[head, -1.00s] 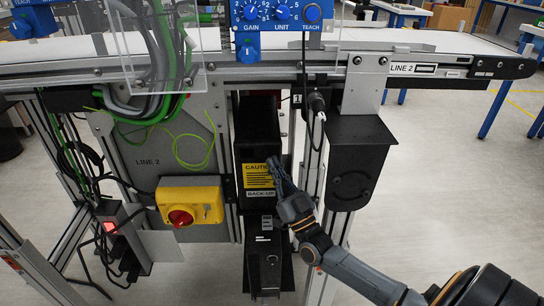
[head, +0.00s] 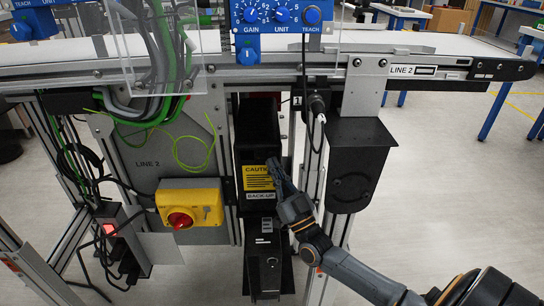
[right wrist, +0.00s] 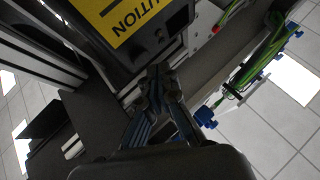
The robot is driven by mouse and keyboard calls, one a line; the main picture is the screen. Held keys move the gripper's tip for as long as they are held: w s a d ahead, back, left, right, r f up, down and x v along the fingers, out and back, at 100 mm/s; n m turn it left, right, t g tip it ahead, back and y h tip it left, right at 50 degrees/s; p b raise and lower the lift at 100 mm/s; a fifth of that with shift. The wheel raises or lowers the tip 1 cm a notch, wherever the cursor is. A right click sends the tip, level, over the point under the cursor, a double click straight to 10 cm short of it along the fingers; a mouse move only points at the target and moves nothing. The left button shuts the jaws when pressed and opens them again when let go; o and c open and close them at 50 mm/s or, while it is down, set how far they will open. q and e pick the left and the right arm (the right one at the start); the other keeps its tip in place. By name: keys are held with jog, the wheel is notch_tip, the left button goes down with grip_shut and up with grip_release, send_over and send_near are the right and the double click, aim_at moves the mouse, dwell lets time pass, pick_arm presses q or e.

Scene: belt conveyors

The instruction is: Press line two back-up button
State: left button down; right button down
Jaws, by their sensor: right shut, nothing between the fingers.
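A black box (head: 257,130) hangs under the conveyor. It carries a yellow caution label (head: 254,178) and, below that, a small BACK-UP label (head: 258,195). My right gripper (head: 273,166) is shut and empty. In the head view its fingertips overlap the right edge of the caution label. In the right wrist view the shut fingertips (right wrist: 158,72) are close to the box's dark lower face (right wrist: 150,48), below the yellow label (right wrist: 118,20); I cannot tell whether they touch. No button is clearly visible. My left gripper is not in view.
The LINE 2 conveyor (head: 430,58) runs above. A yellow switch box (head: 207,198) with a red knob is left of the black box. A black housing (head: 357,150) and a metal post (head: 312,150) stand to the right. Cables hang at left. Open floor lies right.

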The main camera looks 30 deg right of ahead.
jog(key=shift+w+d, duration=0.1)
jog(key=shift+w, duration=0.05)
dwell(0.5)
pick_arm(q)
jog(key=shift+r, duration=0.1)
pick_arm(e)
jog(key=shift+w+d, duration=0.1)
jog(key=shift+w, duration=0.1)
dwell(0.4)
